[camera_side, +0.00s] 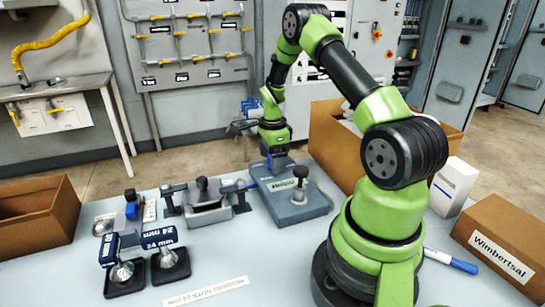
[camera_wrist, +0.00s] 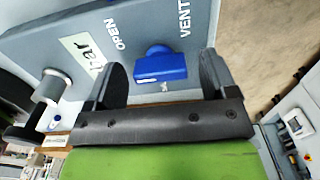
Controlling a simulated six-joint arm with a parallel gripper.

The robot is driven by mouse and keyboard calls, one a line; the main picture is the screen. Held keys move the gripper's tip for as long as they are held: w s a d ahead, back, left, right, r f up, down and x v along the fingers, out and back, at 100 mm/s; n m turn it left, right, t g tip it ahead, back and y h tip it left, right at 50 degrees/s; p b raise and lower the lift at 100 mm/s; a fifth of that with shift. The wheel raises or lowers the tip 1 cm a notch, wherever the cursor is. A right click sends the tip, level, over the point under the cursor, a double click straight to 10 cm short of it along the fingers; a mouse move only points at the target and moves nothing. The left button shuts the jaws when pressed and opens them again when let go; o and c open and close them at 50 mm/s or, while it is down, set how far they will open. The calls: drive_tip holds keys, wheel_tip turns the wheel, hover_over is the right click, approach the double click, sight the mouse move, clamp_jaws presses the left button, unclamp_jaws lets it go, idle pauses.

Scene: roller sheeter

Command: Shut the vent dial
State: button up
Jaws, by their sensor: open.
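The vent dial (camera_wrist: 160,66) is a blue knob with a wide bar-shaped grip on a grey housing (camera_wrist: 60,40). In the wrist view the bar lies nearly level, between the white words OPEN and VENT. My gripper (camera_wrist: 163,80) is open, with one dark finger on each side of the dial. I cannot tell whether either finger touches it. In the side view my gripper (camera_side: 277,160) points down at the far end of the grey housing (camera_side: 318,205). The housing also carries a dark-topped knob (camera_side: 300,182).
A grey roller device (camera_side: 207,212) stands left of the housing. Two black-based stands (camera_side: 170,265) with blue tags are at the front left. Cardboard boxes stand at left (camera_side: 38,215), behind (camera_side: 330,135) and right (camera_side: 505,240). A blue marker (camera_side: 452,260) lies near my base.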

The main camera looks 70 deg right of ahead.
drive_tip(key=c, duration=0.9)
drive_tip(key=shift+c, duration=0.2)
drive_tip(key=shift+n, duration=0.4)
drive_tip(key=n, duration=0.3)
drive_tip(key=shift+n, duration=0.4)
drive_tip(key=n, duration=0.4)
drive_tip(key=shift+n, duration=0.3)
drive_tip(key=n, duration=0.8)
drive_tip(key=shift+n, duration=0.3)
drive_tip(key=o, duration=0.9)
